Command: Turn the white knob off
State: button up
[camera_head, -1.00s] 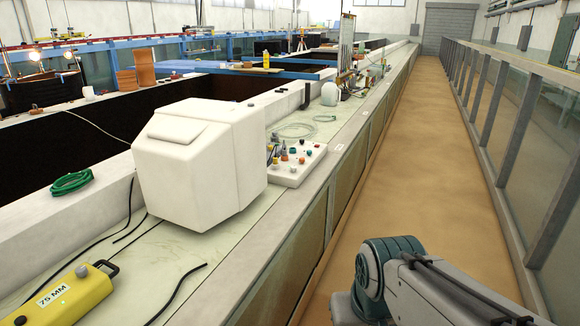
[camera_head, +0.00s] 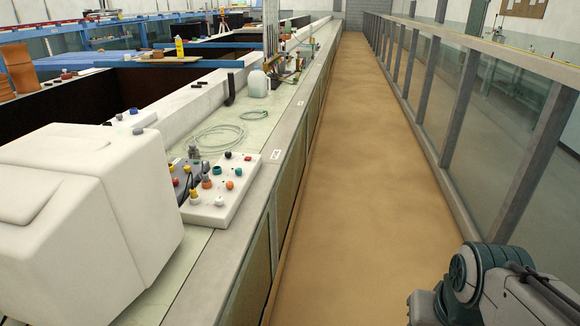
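A white control panel (camera_head: 237,192) lies on the ledge to the right of the big white housing. It bears several small knobs and buttons in black, red, orange and teal. A small whitish knob (camera_head: 219,200) sits near its front edge. A greyish knob on a yellow base (camera_head: 194,197) sits left of it. The knobs are too small to tell which way they are turned. My arm shows at the lower right, over the walkway and apart from the panel. My gripper is not in view.
The white housing (camera_head: 85,215) stands at the left, close to the panel. A coiled clear hose (camera_head: 215,138) and a pale jug (camera_head: 257,84) lie beyond it on the ledge. The tan walkway (camera_head: 355,180) is clear, with a glass railing (camera_head: 445,100) at right.

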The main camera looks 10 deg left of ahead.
aim_at(219, 201)
jog(key=u, duration=0.2)
jog(key=i, duration=1.25)
jog(key=u, duration=1)
jog(key=i, duration=0.45)
jog(key=u, duration=0.35)
